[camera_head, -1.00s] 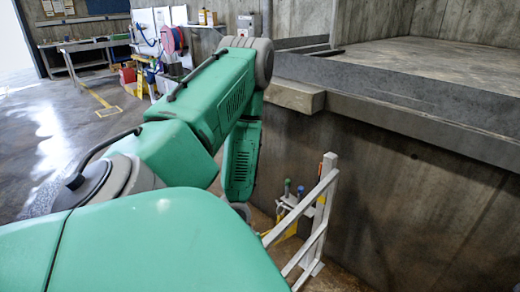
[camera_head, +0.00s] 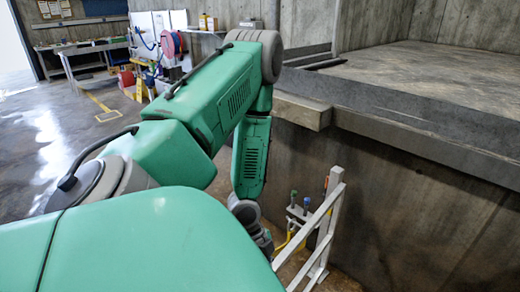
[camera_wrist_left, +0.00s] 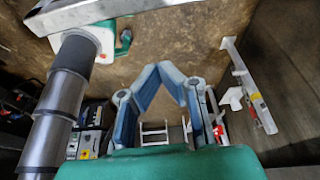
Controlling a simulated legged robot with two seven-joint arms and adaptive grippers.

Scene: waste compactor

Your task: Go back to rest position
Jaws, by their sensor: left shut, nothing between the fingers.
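My left arm, green with grey joints, fills the left and middle of the head view. Its forearm (camera_head: 252,155) hangs down beside the concrete wall, and its grey wrist shows at the lower end. The gripper itself cannot be made out there. In the left wrist view my left gripper (camera_wrist_left: 160,72) has blue-grey fingers that come together at the tips over the brown floor. It is shut and empty. My right gripper is in neither view.
A concrete wall (camera_head: 400,205) and raised ledge (camera_head: 440,75) stand on the right. A white metal frame (camera_head: 325,225) stands close to my wrist at the wall's foot. A workbench (camera_head: 85,48) is far left. Open floor (camera_head: 50,125) lies left of my arm.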

